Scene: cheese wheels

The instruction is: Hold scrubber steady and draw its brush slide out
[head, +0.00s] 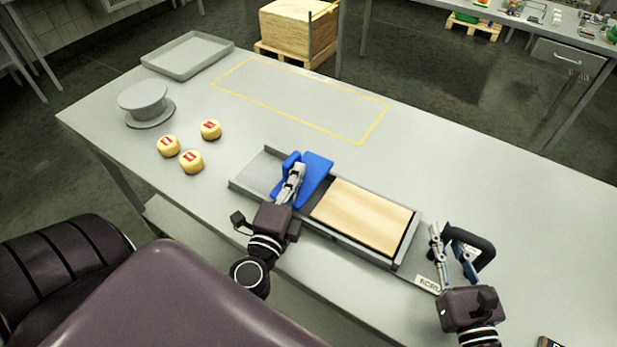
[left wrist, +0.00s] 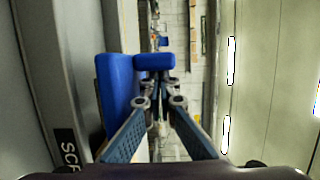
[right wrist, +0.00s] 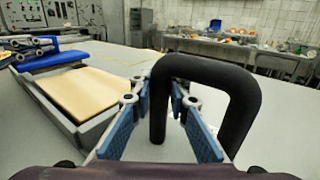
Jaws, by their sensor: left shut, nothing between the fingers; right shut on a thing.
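The scrubber is a long grey metal trough (head: 240,184) on the table, with a blue block (head: 318,168) on its left half and a pale wooden board (head: 362,214) on its right half. A black looped handle (head: 483,250) stands at its right end; it also shows in the right wrist view (right wrist: 238,110). My left gripper (head: 297,168) is shut and empty by the blue block, which fills part of the left wrist view (left wrist: 118,85). My right gripper (head: 446,236) is shut on the handle's near upright. I cannot tell which part is the brush slide.
Three small yellow cheese wheels (head: 191,161) lie left of the scrubber. A grey round stand (head: 146,102) and an empty grey tray (head: 190,53) are at the far left. The yellow-outlined area (head: 300,95) behind the scrubber is clear. A label plate (head: 427,284) is near the handle.

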